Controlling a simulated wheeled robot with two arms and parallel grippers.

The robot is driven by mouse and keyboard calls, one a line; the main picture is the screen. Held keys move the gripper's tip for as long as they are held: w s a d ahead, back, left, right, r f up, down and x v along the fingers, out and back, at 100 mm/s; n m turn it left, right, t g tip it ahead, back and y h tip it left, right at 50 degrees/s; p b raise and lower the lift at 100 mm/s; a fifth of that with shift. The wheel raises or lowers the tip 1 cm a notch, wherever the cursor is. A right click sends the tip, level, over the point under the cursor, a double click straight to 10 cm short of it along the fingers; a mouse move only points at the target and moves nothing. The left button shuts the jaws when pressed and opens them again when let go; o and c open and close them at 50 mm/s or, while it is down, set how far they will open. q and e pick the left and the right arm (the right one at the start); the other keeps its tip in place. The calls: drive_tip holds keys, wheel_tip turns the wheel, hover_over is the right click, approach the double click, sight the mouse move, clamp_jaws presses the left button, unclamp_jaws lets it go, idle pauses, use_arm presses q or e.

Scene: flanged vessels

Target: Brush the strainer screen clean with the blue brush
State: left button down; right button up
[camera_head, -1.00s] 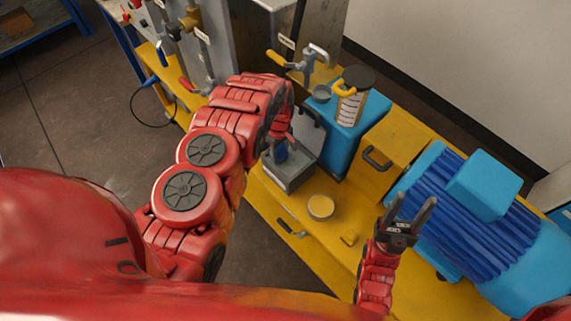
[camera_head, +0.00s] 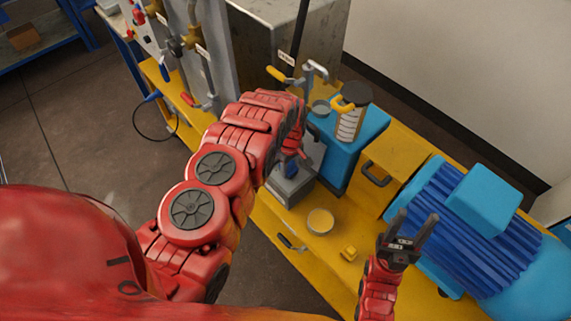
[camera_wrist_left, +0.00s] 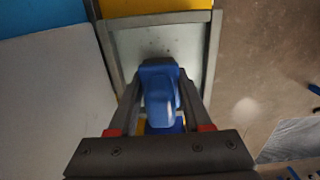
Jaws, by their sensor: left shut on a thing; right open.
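The blue brush (camera_wrist_left: 160,97) is between the fingers of my left gripper (camera_wrist_left: 158,108), which is shut on it. In the head view, my left gripper (camera_head: 292,158) is over the open grey box (camera_head: 283,192), and a little of the blue brush (camera_head: 291,169) shows below it. In the left wrist view, a pale panel (camera_wrist_left: 150,42) with a few dark specks lies inside a grey frame below the brush. I cannot tell whether this is the strainer screen, or whether the bristles touch it. My right gripper (camera_head: 413,230) is open and empty above the yellow bench.
A blue block (camera_head: 362,140) carries a striped cylinder (camera_head: 348,125) with a black top and yellow handle. A yellow box (camera_head: 402,150) and a blue finned motor (camera_head: 465,235) stand to the right. A round dish (camera_head: 320,221) and small yellow piece (camera_head: 349,254) lie on the yellow bench (camera_head: 300,236).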

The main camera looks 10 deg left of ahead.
sight(296, 181)
use_arm(q)
drive_tip(key=shift+s+d+p, duration=0.6)
drive_tip(key=shift+s+d, duration=0.2)
drive_tip(key=shift+d, duration=0.15)
drive_tip(key=shift+s+d+f, duration=0.15)
drive_tip(key=shift+s+d, duration=0.15)
drive_tip(key=shift+d, duration=0.05)
drive_tip(key=shift+w+a+f+b, duration=0.25)
drive_tip(key=shift+w+a+b, duration=0.25)
drive_tip(key=shift+a, duration=0.2)
drive_tip(key=shift+w+a+f, duration=0.1)
drive_tip(key=shift+w+a, duration=0.1)
drive_tip(key=shift+a, duration=0.2)
drive_tip(key=shift+w+a+b, duration=0.15)
drive_tip(key=shift+a+b, duration=0.05)
drive_tip(key=shift+b, duration=0.1)
